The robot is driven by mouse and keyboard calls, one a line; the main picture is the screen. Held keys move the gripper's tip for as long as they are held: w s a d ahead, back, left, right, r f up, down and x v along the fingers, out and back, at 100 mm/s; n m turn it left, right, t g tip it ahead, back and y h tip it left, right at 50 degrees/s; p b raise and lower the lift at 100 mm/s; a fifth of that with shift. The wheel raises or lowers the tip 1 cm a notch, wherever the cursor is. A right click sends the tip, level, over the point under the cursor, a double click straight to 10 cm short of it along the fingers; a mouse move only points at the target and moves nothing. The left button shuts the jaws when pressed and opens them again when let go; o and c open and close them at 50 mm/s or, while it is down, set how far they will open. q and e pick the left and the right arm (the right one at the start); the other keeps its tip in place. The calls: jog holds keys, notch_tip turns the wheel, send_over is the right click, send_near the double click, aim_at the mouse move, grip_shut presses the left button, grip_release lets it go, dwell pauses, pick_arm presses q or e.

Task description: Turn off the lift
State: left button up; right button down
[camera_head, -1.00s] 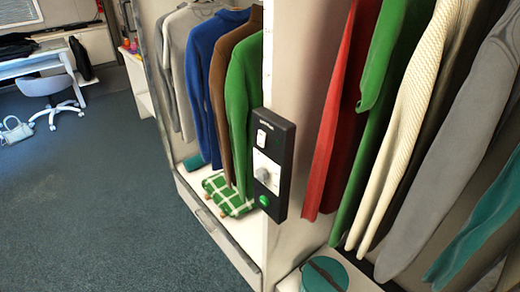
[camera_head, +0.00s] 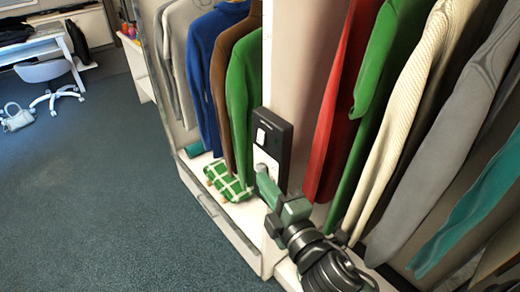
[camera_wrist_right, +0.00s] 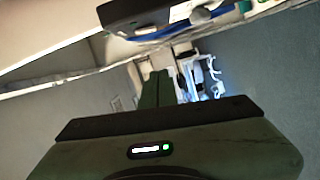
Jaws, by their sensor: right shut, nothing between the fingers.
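The lift's black control panel (camera_head: 285,143) is mounted on the edge of the white partition between the two hanging sections. Its white rocker switch (camera_head: 261,136) shows at the top, with a pale plate below. My right gripper (camera_head: 266,180) is shut and empty, its tips in front of the lower panel, covering the knob and green light; I cannot tell whether it touches. In the right wrist view, the dark panel (camera_wrist_right: 130,12) crosses the top with its grey knob (camera_wrist_right: 200,15), above and right of the shut green fingertips (camera_wrist_right: 156,80). My left gripper is out of view.
Clothes hang on both sides, including a green garment (camera_head: 245,105) left of the panel and a red garment (camera_head: 335,105) right of it.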

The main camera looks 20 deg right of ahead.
aim_at(261, 137)
jog(key=shift+w, duration=0.15)
jog(key=w+d+p, duration=0.1)
jog(key=w, duration=0.2)
jog(key=w+p, duration=0.1)
jog(key=w, duration=0.3)
jog(key=w+d+f+p, duration=0.1)
jog(key=w, duration=0.3)
jog(key=shift+d+f+p, duration=0.1)
jog(key=shift+d+p, duration=0.25)
jog(key=shift+p, duration=0.05)
